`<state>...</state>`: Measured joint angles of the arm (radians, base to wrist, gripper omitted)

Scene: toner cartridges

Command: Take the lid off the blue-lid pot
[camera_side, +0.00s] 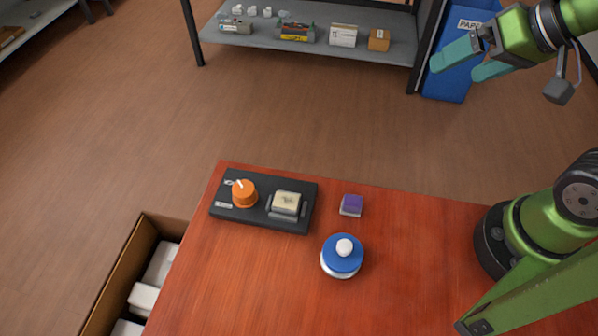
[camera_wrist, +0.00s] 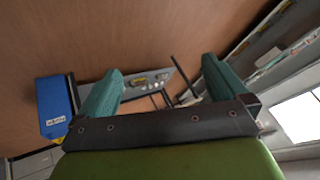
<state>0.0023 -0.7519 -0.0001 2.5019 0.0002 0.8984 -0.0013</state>
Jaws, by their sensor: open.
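The blue-lid pot (camera_side: 341,263) stands upright on the red-brown table (camera_side: 420,230), right of the table's middle in the side view. Its blue lid (camera_side: 330,248) is on the pot and has a round white knob (camera_side: 345,247) on top. My gripper (camera_side: 460,66) is at the upper right of the side view, high up and well away from the pot. Its two teal fingers are apart, with nothing between them. The wrist view shows the same open fingers (camera_wrist: 160,90) facing the floor and shelves. The pot is not in the wrist view.
A black panel (camera_side: 260,222) with an orange knob (camera_side: 244,194) and a cream switch (camera_side: 286,202) lies left of the pot. A small purple-topped block (camera_side: 351,205) sits just behind the pot. A cardboard box (camera_side: 130,262) with white items stands at the table's left. The table's front is clear.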

